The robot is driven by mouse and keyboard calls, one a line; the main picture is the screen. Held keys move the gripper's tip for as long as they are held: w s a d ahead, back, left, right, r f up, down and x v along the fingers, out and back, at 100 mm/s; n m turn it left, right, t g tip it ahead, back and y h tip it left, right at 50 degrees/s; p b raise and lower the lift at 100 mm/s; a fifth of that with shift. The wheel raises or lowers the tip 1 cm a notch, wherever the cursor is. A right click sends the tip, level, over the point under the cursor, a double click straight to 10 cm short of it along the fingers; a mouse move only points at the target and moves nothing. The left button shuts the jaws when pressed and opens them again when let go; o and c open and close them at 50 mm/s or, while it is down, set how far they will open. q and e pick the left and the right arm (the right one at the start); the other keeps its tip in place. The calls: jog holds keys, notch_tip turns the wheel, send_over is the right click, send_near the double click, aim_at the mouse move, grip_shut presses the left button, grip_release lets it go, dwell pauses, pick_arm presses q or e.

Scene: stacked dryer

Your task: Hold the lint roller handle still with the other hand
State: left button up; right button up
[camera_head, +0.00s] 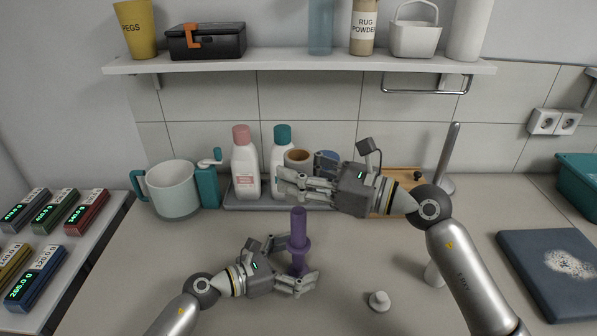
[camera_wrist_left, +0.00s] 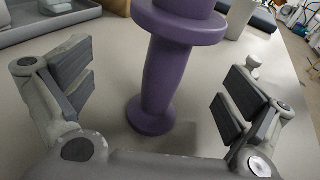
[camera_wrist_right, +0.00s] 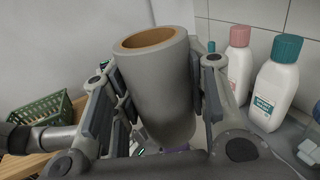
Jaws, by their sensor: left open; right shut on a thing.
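The purple lint roller handle (camera_head: 298,240) stands upright on the counter, with a wide flange partway up. In the left wrist view the handle (camera_wrist_left: 160,75) rises between the two spread fingers of my left gripper (camera_wrist_left: 165,95), apart from both pads. My right gripper (camera_head: 290,182) is shut on a grey roll (camera_wrist_right: 155,90) with a brown core, held upright above the handle. The roll's top (camera_head: 298,156) shows behind the fingers. A bit of purple shows below the roll in the right wrist view.
A grey tray (camera_head: 240,208) with pink-capped (camera_head: 244,165) and teal-capped (camera_head: 282,150) bottles stands behind. A measuring jug (camera_head: 172,190) is at left. A small white knob (camera_head: 379,301) sits right of the handle. The front counter is otherwise fairly clear.

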pick_arm(q)
jog(key=shift+a, duration=0.1)
jog(key=v, duration=1.2)
jog(key=shift+w+f, duration=0.1)
